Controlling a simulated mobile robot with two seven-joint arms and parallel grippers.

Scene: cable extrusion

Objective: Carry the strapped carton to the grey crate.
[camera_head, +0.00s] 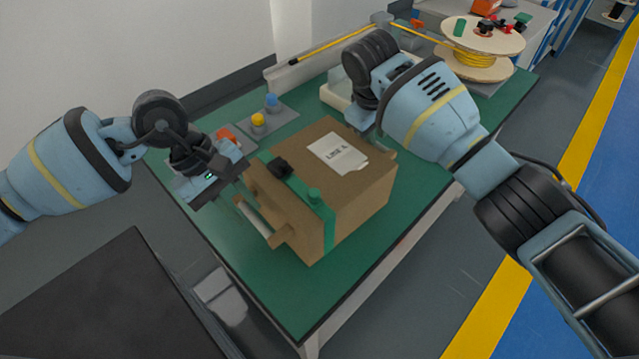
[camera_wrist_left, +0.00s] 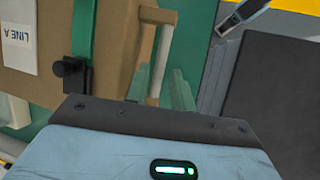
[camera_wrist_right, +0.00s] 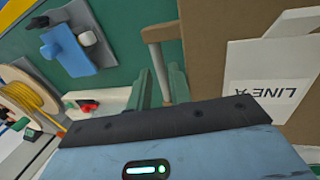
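The brown carton (camera_head: 350,195) stands on the green table, with a green strap (camera_head: 322,215), a black buckle (camera_head: 281,167) and a white LINE A label (camera_head: 337,153). My left gripper (camera_head: 238,188) is at the carton's left side. In the left wrist view its green fingers (camera_wrist_left: 161,90) are apart, with the pale handle bar (camera_wrist_left: 157,62) between them. My right gripper is mostly hidden behind its arm in the head view. In the right wrist view its fingers (camera_wrist_right: 160,88) are apart around the other handle bar (camera_wrist_right: 160,65). I see no grey crate.
A grey plate with yellow and blue knobs (camera_head: 265,112) lies behind the carton on the green table (camera_head: 300,315). A white tray (camera_head: 335,92) stands beyond it. A spool of yellow cable (camera_head: 478,45) stands at the back right. Open floor lies to the right.

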